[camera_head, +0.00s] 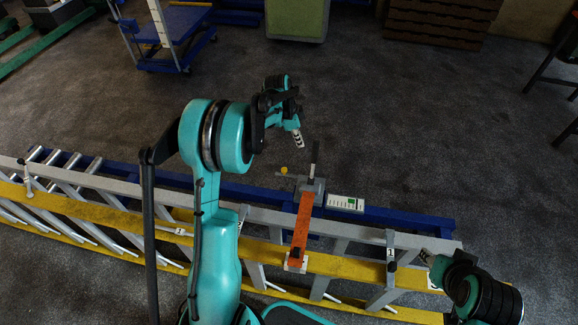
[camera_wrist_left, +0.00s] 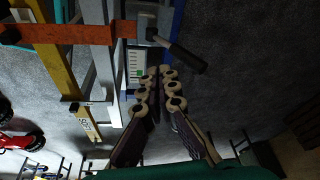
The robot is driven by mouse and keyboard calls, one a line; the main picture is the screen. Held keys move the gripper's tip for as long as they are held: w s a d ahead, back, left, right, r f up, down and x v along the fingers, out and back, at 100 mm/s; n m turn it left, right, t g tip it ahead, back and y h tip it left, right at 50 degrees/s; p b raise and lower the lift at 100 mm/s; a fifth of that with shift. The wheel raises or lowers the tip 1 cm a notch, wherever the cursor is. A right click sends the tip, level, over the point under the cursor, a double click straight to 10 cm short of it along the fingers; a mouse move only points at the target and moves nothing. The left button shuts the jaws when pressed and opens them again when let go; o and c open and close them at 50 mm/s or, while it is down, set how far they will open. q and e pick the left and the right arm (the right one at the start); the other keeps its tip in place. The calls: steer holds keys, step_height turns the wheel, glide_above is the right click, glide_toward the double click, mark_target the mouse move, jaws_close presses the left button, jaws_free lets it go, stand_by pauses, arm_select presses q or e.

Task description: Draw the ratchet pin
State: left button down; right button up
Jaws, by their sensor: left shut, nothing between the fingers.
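The grey ratchet block (camera_head: 313,186) sits at the far end of an orange bar (camera_head: 303,226), with a black lever (camera_head: 315,156) standing up from it. A small pin with a yellow knob (camera_head: 284,170) sticks out at the block's left; I take it for the ratchet pin. My left gripper (camera_head: 298,138) is shut and empty, above and beyond the knob, apart from it. In the left wrist view its fingertips (camera_wrist_left: 162,82) are together below the black lever (camera_wrist_left: 180,50); the knob cannot be made out there. My right gripper (camera_head: 427,258) is low at the right; its jaw opening is unclear.
A blue beam (camera_head: 400,217) and grey and yellow ladder-like rails (camera_head: 345,267) run across the front. A white scale plate with a green mark (camera_head: 346,203) lies right of the block. A blue trolley (camera_head: 172,40) and a green box (camera_head: 297,18) stand behind. The floor between is clear.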

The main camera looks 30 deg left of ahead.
mark_target(288, 175)
arm_select(q)
steer(key=w+a+f+m, duration=0.1)
steer(key=a+f+m, duration=0.1)
steer(key=f, duration=0.4)
steer(key=w+a+f+m+g+h, duration=0.1)
steer(key=w+a+f, duration=0.1)
steer(key=f, duration=0.4)
steer(key=shift+a+f+m+p, duration=0.15)
steer(key=shift+a+m+p, duration=0.15)
steer(key=shift+m+p, duration=0.1)
steer(key=shift+w, duration=0.1)
steer(key=b+x, duration=0.4)
steer(key=x, duration=0.6)
steer(key=shift+d+f, duration=0.15)
steer(key=a, duration=0.1)
steer(key=s+a+b, duration=0.1)
steer(key=a, duration=0.1)
steer(key=shift+a+b, duration=0.3)
steer(key=shift+a+r, duration=0.15)
steer(key=shift+r, duration=0.1)
steer(key=shift+s+a, duration=0.1)
